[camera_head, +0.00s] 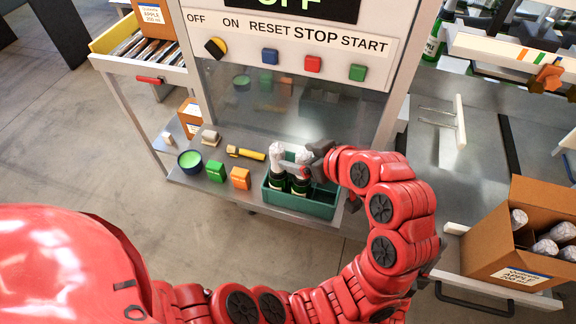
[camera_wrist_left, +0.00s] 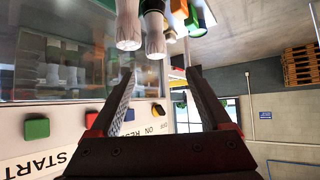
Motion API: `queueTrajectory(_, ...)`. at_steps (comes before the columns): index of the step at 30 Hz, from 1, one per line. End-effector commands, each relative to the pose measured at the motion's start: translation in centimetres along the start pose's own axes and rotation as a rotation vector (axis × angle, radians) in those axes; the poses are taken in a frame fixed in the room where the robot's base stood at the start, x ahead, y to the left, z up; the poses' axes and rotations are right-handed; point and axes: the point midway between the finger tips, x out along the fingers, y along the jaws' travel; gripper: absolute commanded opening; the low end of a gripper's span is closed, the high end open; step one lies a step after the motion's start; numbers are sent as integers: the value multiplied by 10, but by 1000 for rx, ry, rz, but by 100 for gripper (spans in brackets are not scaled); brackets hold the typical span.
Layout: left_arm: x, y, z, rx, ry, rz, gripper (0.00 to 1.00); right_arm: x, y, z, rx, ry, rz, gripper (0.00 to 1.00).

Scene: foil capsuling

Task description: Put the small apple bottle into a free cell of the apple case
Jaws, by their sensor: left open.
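Two dark green bottles with pale foil tops, a left one (camera_head: 277,164) and a right one (camera_head: 300,180), stand upright in a green tray (camera_head: 318,208). Their labels are too small to tell which is the apple bottle. My left gripper (camera_head: 318,165) is just right of the foil tops, apart from them as far as I can see. In the left wrist view its jaws (camera_wrist_left: 163,95) are spread and empty, and the foil tops (camera_wrist_left: 155,38) hang in at the upper middle. An open cardboard case (camera_head: 490,240) labelled APPLE holds several foil-topped bottles at right. My right gripper is out of view.
A green-filled bowl (camera_head: 190,161), a green block (camera_head: 216,171), an orange block (camera_head: 240,178) and a yellow-handled tool (camera_head: 247,154) lie left of the tray. A panel with buttons (camera_head: 313,64) rises behind. Another APPLE box (camera_head: 155,18) stands at upper left.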

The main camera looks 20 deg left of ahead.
Motion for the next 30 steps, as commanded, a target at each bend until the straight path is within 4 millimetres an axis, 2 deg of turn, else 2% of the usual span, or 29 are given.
queueTrajectory(3,30,-3,-3,1,6,-8,81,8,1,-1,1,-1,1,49)
queueTrajectory(9,74,-1,-4,4,4,-7,81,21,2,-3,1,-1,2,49)
queueTrajectory(13,92,0,-3,5,5,-4,81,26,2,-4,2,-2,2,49)
queueTrajectory(18,102,1,-2,6,7,-1,81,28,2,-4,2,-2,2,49)
queueTrajectory(25,127,6,-2,4,3,-4,81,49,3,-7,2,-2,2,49)
queueTrajectory(30,147,7,0,6,7,-3,81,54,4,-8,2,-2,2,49)
